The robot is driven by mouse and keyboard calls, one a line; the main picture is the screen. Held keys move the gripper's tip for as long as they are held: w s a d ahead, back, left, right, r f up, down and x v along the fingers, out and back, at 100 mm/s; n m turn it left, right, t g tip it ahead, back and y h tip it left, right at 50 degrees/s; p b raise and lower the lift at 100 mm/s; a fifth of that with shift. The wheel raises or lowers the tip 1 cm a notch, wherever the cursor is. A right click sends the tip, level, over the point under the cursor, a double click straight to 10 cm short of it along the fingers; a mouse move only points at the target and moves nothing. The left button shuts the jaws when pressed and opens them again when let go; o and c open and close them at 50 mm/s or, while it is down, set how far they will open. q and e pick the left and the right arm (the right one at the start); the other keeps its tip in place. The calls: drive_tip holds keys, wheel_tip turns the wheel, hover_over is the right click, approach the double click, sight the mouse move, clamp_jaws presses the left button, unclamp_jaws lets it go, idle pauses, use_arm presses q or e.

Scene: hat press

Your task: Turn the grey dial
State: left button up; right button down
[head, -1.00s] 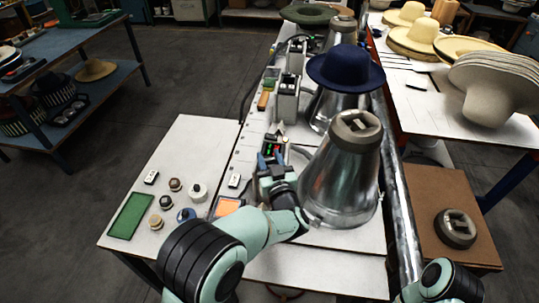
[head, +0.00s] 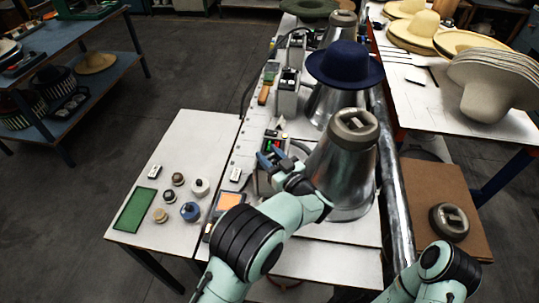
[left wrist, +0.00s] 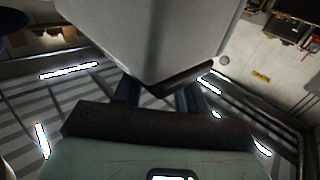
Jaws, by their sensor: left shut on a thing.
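A small control box (head: 271,142) with red and green lights stands on the white bench beside the front metal cone. My left gripper (head: 270,160) is at the near face of this box, its blue fingers shut on the grey dial, which the fingers and wrist hide. In the left wrist view a large grey casing (left wrist: 150,35) fills the top, and the two blue fingers of the left gripper (left wrist: 157,94) reach behind its lower edge. My right arm shows at the lower right, but its gripper is out of view.
The front metal cone (head: 340,165) stands close right of my left wrist. A navy hat (head: 345,66) sits on the cone behind. A green mat (head: 136,210), several knobs and an orange-screened panel (head: 228,202) lie to the left. A metal rail (head: 393,190) runs along the right.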

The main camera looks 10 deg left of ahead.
use_arm(q)
drive_tip(key=o, duration=1)
drive_tip(key=shift+c, duration=0.2)
drive_tip(key=b+v, duration=0.2)
drive_tip(key=v, duration=1.1)
drive_tip(key=shift+d, duration=0.15)
use_arm(e)
drive_tip(key=shift+s+f, duration=0.3)
drive_tip(key=shift+f, duration=0.25)
drive_tip(key=shift+s+f, duration=0.3)
drive_tip(key=shift+f, duration=0.25)
use_arm(q)
drive_tip(key=shift+s+r, duration=0.1)
